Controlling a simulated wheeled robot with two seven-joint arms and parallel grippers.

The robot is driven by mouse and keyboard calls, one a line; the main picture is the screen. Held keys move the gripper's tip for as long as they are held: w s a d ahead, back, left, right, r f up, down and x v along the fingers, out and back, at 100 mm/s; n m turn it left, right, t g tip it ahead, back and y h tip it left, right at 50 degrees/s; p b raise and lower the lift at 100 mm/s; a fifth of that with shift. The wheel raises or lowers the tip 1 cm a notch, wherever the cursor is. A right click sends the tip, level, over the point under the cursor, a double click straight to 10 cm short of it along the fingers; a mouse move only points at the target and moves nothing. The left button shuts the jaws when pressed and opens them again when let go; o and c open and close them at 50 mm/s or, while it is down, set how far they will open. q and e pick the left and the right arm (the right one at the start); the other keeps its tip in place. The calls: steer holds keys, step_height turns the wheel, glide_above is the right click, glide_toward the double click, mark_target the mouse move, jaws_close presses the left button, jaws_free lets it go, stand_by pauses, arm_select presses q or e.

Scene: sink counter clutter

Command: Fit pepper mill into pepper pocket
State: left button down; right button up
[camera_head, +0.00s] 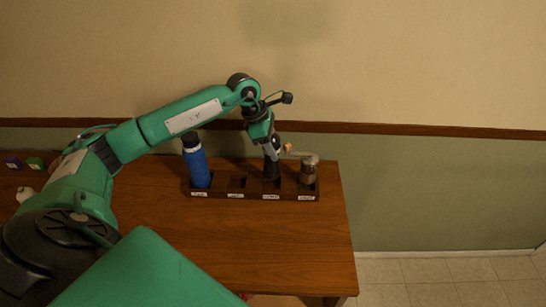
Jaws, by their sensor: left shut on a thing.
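A dark rack (225,195) with a row of labelled pockets stands on the wooden counter. The labels are too small to read. My left gripper (271,152) reaches over the rack and is shut on a dark upright object, seemingly the pepper mill (271,171). The mill's lower end is at the third pocket from the left. I cannot tell whether it is seated or just above the bottom. The gripper covers the mill's upper part. My right gripper is not in view.
A blue bottle (197,166) stands in the leftmost pocket, and the second pocket (237,183) looks empty. A grinder with a crank (308,173) stands in the rightmost pocket, close to my gripper. Small items, one green (35,163), lie far left. The counter front (250,240) is clear.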

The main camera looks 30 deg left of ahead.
mark_target(273, 163)
arm_select(q)
step_height(273, 163, down, 3)
steer(key=shift+r, duration=0.2)
step_height(273, 163, down, 3)
steer(key=shift+f+p, duration=0.1)
steer(key=shift+p, duration=0.75)
steer(key=shift+f, duration=0.5)
steer(key=shift+f, duration=0.15)
steer(key=c, duration=0.7)
jaws_free()
